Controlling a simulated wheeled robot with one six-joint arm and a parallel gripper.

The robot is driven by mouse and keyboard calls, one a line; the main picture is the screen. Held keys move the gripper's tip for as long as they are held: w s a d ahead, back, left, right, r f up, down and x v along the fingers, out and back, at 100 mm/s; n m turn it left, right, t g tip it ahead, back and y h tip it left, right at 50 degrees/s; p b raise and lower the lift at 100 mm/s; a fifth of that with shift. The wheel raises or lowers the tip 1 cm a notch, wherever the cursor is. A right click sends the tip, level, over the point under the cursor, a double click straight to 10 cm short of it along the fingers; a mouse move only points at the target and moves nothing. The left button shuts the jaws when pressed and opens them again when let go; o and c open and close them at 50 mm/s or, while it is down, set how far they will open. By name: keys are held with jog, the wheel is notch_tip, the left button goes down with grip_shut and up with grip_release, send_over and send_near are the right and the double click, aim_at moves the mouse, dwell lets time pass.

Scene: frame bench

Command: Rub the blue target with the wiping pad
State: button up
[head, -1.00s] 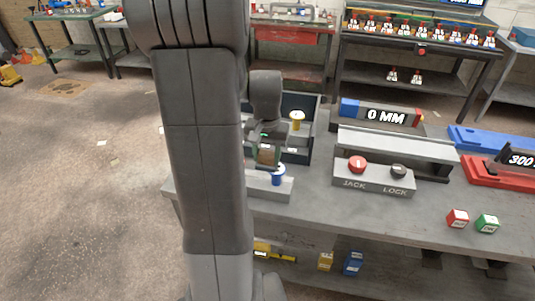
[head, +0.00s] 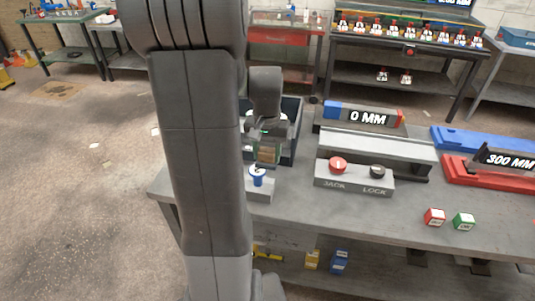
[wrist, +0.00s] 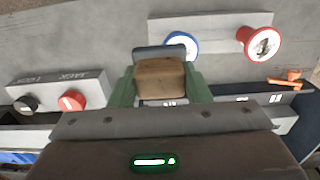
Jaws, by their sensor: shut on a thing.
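The blue target (head: 257,175) is a blue-rimmed disc with a white face on a grey block at the bench's front left. It also shows in the wrist view (wrist: 182,42), partly covered by the pad. My gripper (head: 268,152) is shut on the wiping pad (wrist: 160,82), a tan block with a dark grey layer at its far edge. Green fingers flank the pad. In the head view the pad (head: 268,155) is just behind the blue target in the picture. I cannot tell whether they touch.
A red-rimmed disc (wrist: 260,42) stands beside the blue target. The jack and lock button box (head: 353,179) is to the right, below a 0 MM display (head: 368,118). A dark tray (head: 293,130) is behind my gripper.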

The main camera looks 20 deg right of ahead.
aim_at(268, 150)
jog(key=shift+r+p, duration=1.8)
jog(key=shift+r, duration=0.75)
jog(key=shift+d+f, duration=0.1)
jog(key=shift+f, duration=0.05)
